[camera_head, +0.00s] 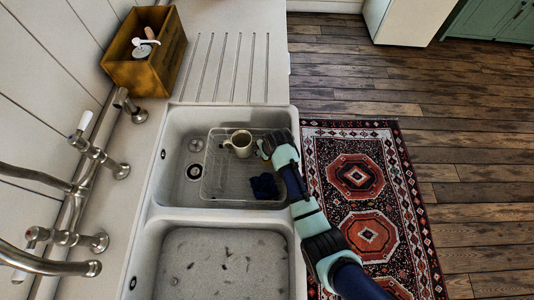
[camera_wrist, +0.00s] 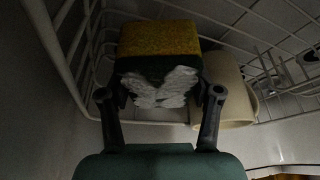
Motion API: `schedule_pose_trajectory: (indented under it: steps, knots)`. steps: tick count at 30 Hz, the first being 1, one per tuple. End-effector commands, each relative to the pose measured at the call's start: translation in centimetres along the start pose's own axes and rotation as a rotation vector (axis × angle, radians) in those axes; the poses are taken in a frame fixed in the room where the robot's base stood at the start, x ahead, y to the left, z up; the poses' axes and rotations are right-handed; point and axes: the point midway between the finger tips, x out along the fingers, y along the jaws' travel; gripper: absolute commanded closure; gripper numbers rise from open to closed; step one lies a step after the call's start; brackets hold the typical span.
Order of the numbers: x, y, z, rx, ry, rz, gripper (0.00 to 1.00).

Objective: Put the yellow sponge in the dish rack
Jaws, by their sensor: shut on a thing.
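The yellow sponge (camera_wrist: 160,40) is between the two fingers of my gripper (camera_wrist: 160,102) in the wrist view. It has a yellow top, a dark layer and a whitish patch facing me. The fingers are shut on its sides. The white wire dish rack (camera_wrist: 72,45) shows around and behind the sponge; I cannot tell whether they touch. In the head view the dish rack (camera_head: 206,172) stands in the upper sink basin. My gripper (camera_head: 265,150) is at the rack's right side, and only a small bit of the sponge (camera_head: 262,147) shows there.
A cream mug (camera_head: 241,150) stands in the rack, left of my gripper; it also shows right of the sponge in the wrist view (camera_wrist: 228,88). A dark blue bundle (camera_head: 264,186) lies near the rack's front. The lower basin (camera_head: 222,270) holds small dark bits. Taps stand left.

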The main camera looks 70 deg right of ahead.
Motion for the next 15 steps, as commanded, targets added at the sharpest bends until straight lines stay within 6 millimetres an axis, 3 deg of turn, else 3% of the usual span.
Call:
schedule_pose_trajectory:
  steps: [1, 3, 14, 15]
  knots:
    - [1.4, 0.0, 0.6, 0.0, -0.003, 0.0, 0.5]
    - [2.3, 0.0, 1.0, 0.0, -0.001, 0.0, 0.5]
    - [2.7, 0.0, 1.1, 0.0, -0.001, 0.0, 0.5]
    - [2.6, 0.0, 1.1, 0.0, 0.0, 0.0, 0.33]
